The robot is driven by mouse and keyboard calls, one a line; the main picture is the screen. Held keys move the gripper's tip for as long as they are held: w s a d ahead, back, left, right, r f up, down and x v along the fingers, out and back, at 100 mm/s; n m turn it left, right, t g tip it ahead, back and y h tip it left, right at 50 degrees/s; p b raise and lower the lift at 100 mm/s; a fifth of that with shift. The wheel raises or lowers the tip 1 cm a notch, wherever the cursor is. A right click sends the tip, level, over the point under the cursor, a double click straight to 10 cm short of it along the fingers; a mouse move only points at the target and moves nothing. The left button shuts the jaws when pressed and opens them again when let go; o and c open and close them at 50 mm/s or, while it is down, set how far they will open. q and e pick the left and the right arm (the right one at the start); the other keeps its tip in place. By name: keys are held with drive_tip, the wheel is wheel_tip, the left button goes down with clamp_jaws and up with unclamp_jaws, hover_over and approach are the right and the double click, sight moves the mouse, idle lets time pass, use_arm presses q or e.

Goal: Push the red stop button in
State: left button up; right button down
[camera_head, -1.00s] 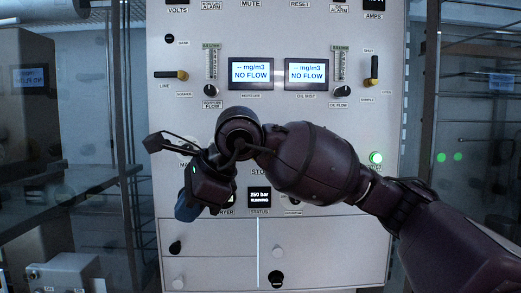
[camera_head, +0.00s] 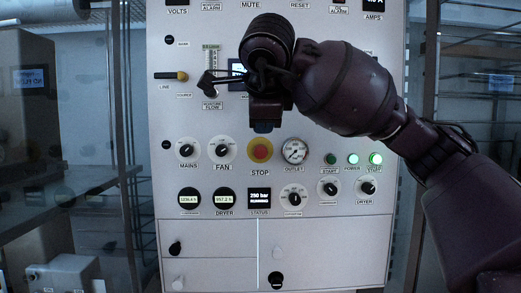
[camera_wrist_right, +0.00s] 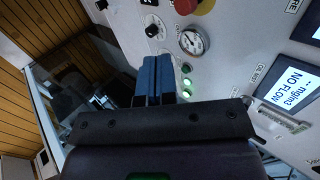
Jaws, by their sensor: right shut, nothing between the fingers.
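The red stop button (camera_head: 260,149) sits on a yellow ring in the middle of the panel, above the label STOP. Its red cap also shows at the top edge of the right wrist view (camera_wrist_right: 185,5). My right gripper (camera_head: 263,127) is just above the button in the head view, with its blue fingertips shut and empty. In the right wrist view the shut blue fingers (camera_wrist_right: 155,78) point towards the panel, to the lower left of the button. I cannot tell how far the fingertips are from the panel. My left gripper is not in view.
The MAINS knob (camera_head: 187,150) and FAN knob (camera_head: 222,150) are left of the button. The outlet gauge (camera_head: 294,151) is close on its right. Lit green lamps (camera_head: 376,158) stand further right. The status display (camera_head: 259,198) is below. My right arm covers part of the upper panel.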

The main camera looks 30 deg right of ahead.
drive_tip(key=shift+f, duration=0.1)
drive_tip(key=p, duration=0.2)
approach(260, 158)
drive_tip(key=x, duration=0.5)
drive_tip(key=shift+s+f, duration=0.15)
drive_tip(key=shift+f, duration=0.25)
drive_tip(key=shift+w+d, duration=0.25)
drive_tip(key=shift+w, duration=0.25)
drive_tip(key=shift+w+f, duration=0.1)
drive_tip(key=shift+w, duration=0.05)
